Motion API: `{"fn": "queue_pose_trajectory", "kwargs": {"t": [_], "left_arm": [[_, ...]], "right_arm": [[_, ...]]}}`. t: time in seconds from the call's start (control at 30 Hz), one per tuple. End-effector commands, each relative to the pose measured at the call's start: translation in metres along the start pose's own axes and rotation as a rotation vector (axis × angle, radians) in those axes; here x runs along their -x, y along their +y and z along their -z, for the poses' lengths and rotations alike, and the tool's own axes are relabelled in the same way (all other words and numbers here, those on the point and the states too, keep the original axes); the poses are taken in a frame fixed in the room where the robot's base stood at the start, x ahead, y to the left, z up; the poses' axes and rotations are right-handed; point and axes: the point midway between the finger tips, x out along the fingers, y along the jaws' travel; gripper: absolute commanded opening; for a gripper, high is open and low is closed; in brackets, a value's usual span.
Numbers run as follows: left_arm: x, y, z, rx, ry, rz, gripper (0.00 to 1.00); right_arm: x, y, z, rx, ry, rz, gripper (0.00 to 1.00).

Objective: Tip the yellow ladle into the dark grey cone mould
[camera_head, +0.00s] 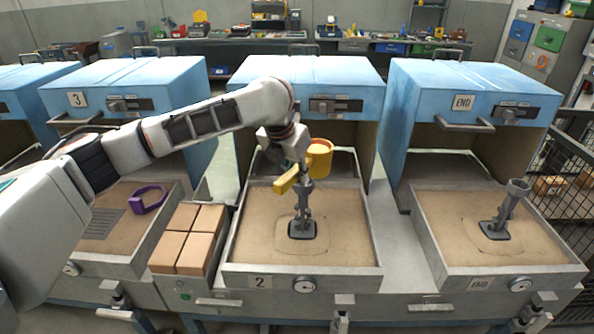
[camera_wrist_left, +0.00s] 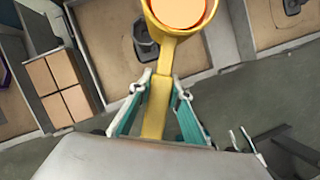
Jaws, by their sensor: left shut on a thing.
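My left gripper (camera_head: 297,174) is shut on the handle of the yellow ladle (camera_head: 320,160). It holds the ladle above the sand tray marked 2 (camera_head: 376,262). In the left wrist view the handle lies between the fingers (camera_wrist_left: 158,92), and the ladle's bowl (camera_wrist_left: 168,36) shows an orange fill. A dark grey mould (camera_head: 302,231) stands in tray 2, below the gripper; its upper part is hard to tell from the gripper. It also shows in the left wrist view (camera_wrist_left: 146,48), left of the ladle. A similar grey mould (camera_head: 504,210) leans in the tray marked END. My right gripper is out of view.
Blue furnace boxes (camera_head: 310,75) stand behind the trays. Brown blocks (camera_head: 190,240) sit left of tray 2. A purple ring-shaped item (camera_head: 148,203) lies in the tray further left. A wire fence (camera_head: 568,175) stands at the right.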

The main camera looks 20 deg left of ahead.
Motion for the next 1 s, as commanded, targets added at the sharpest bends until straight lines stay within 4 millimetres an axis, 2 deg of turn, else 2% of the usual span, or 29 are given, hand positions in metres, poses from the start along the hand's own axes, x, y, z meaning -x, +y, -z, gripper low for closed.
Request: {"fn": "queue_pose_trajectory", "kwargs": {"t": [0.47,0.6,1.0], "left_arm": [[-0.019,0.001,0.007,0.0,-0.002,-0.001,0.0],[-0.021,0.0,0.008,0.023,-0.002,0.05,0.0],[-0.021,-0.004,0.008,0.07,-0.002,0.163,0.0]], "right_arm": [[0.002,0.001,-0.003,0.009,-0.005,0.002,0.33],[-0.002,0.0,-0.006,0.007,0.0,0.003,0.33],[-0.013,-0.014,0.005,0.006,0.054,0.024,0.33]]}}
